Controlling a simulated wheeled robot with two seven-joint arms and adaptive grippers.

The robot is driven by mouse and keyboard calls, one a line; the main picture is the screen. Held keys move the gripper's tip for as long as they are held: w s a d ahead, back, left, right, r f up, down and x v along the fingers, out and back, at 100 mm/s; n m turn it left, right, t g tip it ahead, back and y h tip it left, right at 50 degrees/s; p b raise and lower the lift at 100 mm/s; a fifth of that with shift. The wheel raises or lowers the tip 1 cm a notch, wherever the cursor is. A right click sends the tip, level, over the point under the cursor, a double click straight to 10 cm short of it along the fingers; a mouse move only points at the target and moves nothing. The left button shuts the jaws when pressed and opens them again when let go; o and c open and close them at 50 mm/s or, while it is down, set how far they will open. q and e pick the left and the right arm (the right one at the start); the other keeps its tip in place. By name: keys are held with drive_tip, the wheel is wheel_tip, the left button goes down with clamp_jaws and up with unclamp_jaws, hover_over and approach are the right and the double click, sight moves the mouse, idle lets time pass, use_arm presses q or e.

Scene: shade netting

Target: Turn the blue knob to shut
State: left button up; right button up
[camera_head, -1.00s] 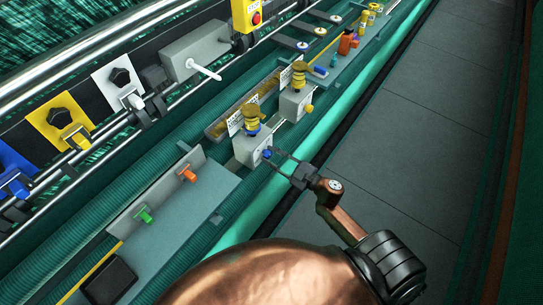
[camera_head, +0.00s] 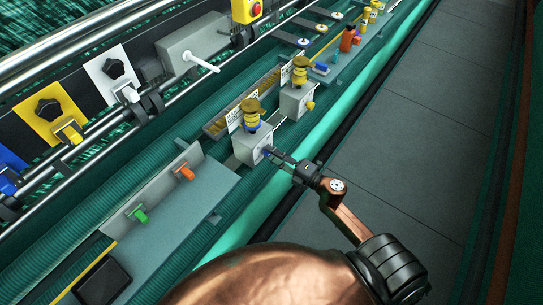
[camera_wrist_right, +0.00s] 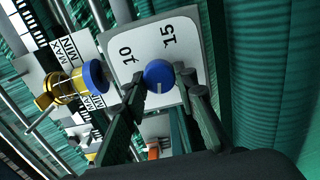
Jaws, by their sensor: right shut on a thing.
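The blue knob (camera_wrist_right: 159,75) sits on the front of a light grey box (camera_wrist_right: 176,40) marked 10 and 15, with a pale pointer line on the knob. In the head view the knob (camera_head: 267,150) is partly hidden by my fingers, on the box (camera_head: 248,147) under a yellow and blue spool. My right gripper (camera_head: 283,160) reaches it from the lower right. In the right wrist view its two fingers (camera_wrist_right: 160,88) are shut on the knob, one on each side. My left gripper is not in view.
A similar box with a yellow knob (camera_head: 310,106) stands just behind. A grey panel with a green tap (camera_head: 138,213) and an orange tap (camera_head: 185,173) is at the left. The grey floor at the right is clear.

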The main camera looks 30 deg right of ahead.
drive_tip(key=n, duration=0.1)
drive_tip(key=n+b, duration=0.1)
drive_tip(key=n, duration=0.1)
drive_tip(key=n+b, duration=0.1)
drive_tip(key=shift+f+n, duration=0.25)
drive_tip(key=shift+n, duration=0.05)
drive_tip(key=n+b, duration=0.3)
drive_tip(key=n, duration=0.1)
drive_tip(key=shift+n, duration=0.4)
drive_tip(key=o, duration=1.2)
drive_tip(key=shift+r, duration=0.1)
drive_tip(key=shift+c, duration=0.2)
drive_tip(key=v, duration=1.2)
